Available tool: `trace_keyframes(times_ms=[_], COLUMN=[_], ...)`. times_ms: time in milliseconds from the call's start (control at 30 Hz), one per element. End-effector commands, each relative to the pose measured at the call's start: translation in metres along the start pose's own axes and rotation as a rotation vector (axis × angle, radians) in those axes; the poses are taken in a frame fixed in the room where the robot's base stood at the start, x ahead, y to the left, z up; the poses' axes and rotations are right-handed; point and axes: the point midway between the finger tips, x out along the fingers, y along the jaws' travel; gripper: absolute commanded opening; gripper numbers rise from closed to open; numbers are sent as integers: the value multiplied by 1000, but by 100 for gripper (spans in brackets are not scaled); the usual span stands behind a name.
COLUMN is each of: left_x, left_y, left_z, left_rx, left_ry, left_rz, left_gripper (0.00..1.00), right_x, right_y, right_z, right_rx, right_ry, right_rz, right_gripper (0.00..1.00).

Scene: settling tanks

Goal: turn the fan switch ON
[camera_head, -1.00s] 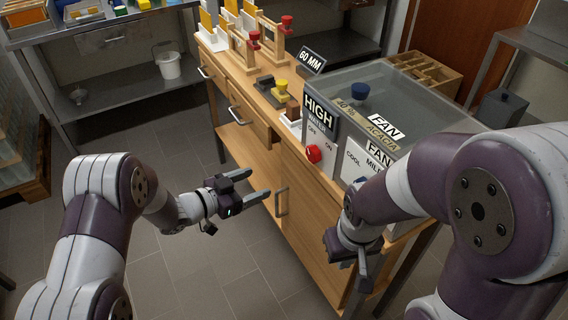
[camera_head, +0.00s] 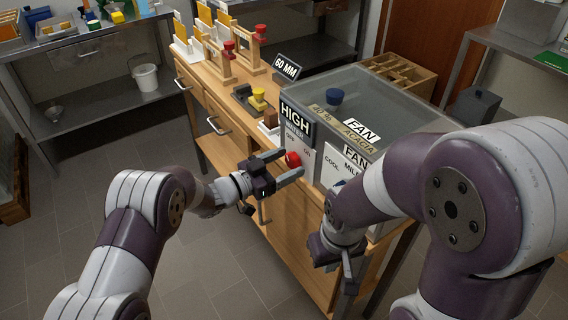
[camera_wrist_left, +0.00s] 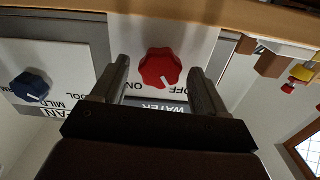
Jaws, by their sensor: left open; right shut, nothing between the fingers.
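A red knob (camera_head: 293,160) with OFF and ON marks is on the front of the glass-topped box. In the left wrist view the red knob (camera_wrist_left: 158,67) sits under a label reading WATER, its white mark nearer OFF. A blue knob (camera_wrist_left: 30,86) is on the panel labelled FAN, with COOL and MILD marks. My right gripper (camera_head: 347,280) is shut and empty, low by the cabinet.
The glass-topped box (camera_head: 385,105) stands on the wooden cabinet (camera_head: 285,215). A HIGH sign (camera_head: 295,119) rises at its left corner. Red-topped wooden stands (camera_head: 250,50) and a yellow-knobbed piece (camera_head: 258,97) are farther back.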

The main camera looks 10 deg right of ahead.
Motion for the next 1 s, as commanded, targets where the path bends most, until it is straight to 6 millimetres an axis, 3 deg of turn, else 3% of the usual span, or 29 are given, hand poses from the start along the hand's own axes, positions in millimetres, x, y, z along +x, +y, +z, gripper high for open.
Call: trace_keyframes(times_ms=[100,267,667,1000], left_x=[0,0,0,0], left_y=[0,0,0,0], left_z=[0,0,2,5], left_rx=[0,0,61,320], left_ry=[0,0,1,1], left_rz=[0,0,1,0], left_gripper=[70,18,17,17], right_x=[0,0,8,37], right_y=[0,0,0,0], right_z=[0,0,1,4], right_rx=[0,0,0,0], right_ry=[0,0,0,0], right_rz=[0,0,0,0], right_gripper=[0,0,0,0])
